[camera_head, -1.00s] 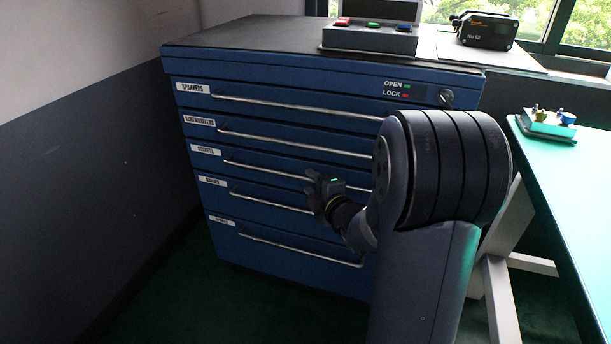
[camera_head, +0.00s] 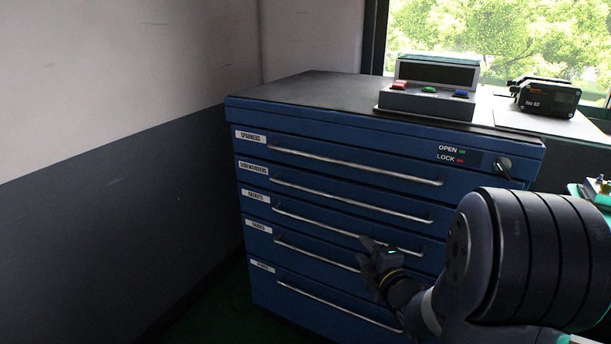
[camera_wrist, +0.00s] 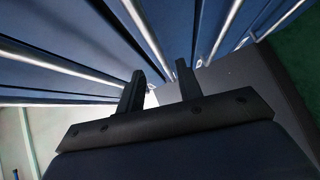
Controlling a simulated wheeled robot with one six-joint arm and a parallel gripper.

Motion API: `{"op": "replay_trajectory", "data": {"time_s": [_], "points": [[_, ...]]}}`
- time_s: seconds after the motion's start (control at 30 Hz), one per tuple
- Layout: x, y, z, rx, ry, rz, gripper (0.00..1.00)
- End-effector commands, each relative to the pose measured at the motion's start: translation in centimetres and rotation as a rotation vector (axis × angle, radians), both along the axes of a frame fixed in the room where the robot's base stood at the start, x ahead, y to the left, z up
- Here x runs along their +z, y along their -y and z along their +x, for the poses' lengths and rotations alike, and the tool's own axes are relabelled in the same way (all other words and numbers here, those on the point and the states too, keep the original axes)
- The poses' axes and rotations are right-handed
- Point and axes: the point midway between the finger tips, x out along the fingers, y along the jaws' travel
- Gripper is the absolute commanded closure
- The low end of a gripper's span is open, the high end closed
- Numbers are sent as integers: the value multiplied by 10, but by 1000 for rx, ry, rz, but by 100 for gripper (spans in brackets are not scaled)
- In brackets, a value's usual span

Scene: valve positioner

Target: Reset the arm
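My gripper (camera_head: 372,252) is in front of the middle and lower drawers of the blue drawer cabinet (camera_head: 330,130). In the wrist view my gripper (camera_wrist: 158,82) has its two dark fingers apart with nothing between them. Drawer fronts and metal handles (camera_wrist: 142,25) show beyond the fingers. My arm is bent, with its large dark joint at the lower right of the head view, hiding the cabinet's lower right part. Whether the fingers touch the cabinet cannot be told.
On the cabinet top stands a grey box with red, green and blue buttons (camera_head: 428,101). A black device (camera_head: 545,97) marked No 62 lies right of it. A key lock (camera_head: 504,164) and OPEN/LOCK lights (camera_head: 461,156) sit at the cabinet's upper right. All drawers look shut. A wall is at left.

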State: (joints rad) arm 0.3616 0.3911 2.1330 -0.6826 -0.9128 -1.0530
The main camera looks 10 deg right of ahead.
Motion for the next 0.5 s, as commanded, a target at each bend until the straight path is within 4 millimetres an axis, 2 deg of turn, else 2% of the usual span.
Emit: {"op": "replay_trajectory", "data": {"time_s": [0.3, 0.47, 0.5], "points": [[-10, -12, 62, 2, 4, 1, 66], [-12, -16, 88, 2, 6, 0, 66], [-11, -18, 88, 2, 4, 1, 66]]}}
